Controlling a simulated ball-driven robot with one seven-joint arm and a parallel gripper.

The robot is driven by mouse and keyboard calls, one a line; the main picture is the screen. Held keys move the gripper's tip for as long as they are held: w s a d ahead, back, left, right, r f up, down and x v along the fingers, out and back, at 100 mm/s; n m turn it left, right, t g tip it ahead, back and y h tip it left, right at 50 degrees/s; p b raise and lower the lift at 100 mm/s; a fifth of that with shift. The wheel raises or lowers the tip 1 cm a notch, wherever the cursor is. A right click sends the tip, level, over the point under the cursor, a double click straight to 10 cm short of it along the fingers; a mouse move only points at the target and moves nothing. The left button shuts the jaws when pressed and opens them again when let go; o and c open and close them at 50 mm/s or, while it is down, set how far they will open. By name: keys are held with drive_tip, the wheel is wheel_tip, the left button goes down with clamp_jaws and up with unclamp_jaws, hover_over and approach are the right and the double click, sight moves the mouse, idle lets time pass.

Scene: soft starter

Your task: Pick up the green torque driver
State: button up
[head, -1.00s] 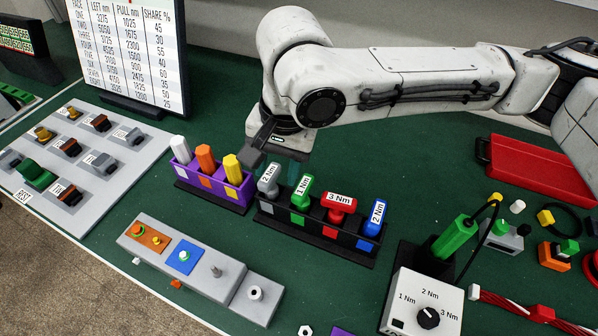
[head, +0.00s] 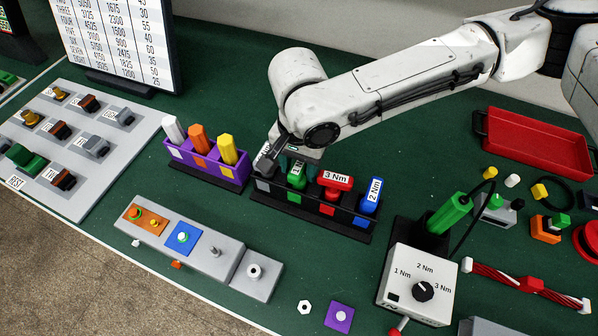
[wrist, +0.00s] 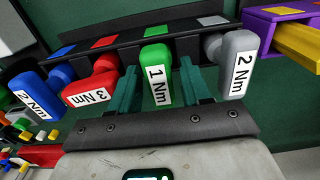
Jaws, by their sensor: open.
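The green torque driver (head: 296,180), labelled 1 Nm, stands in a black rack (head: 322,222) between a grey 2 Nm driver (head: 264,160) and a red 3 Nm driver (head: 334,182). A blue 2 Nm driver (head: 371,197) stands at the rack's right end. My gripper (head: 292,160) is at the green driver and hides its upper part in the head view. In the wrist view, the open teal fingers (wrist: 158,72) lie on either side of the green driver (wrist: 156,74). Whether they touch it, I cannot tell.
A purple rack (head: 208,166) with white, orange and yellow pieces stands just left of the black rack. In front lies a grey block (head: 225,262). A dial box (head: 420,285) with a green handle stands to the right, and a red tray (head: 535,145) lies behind it.

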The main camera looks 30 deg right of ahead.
drive_tip(key=shift+f, duration=1.05)
drive_tip(key=c, duration=0.8)
drive_tip(key=shift+r, duration=0.1)
wheel_tip(320, 180, up, 18)
drive_tip(key=shift+f, duration=0.1)
drive_tip(key=o, duration=0.5)
drive_tip(key=c, duration=0.5)
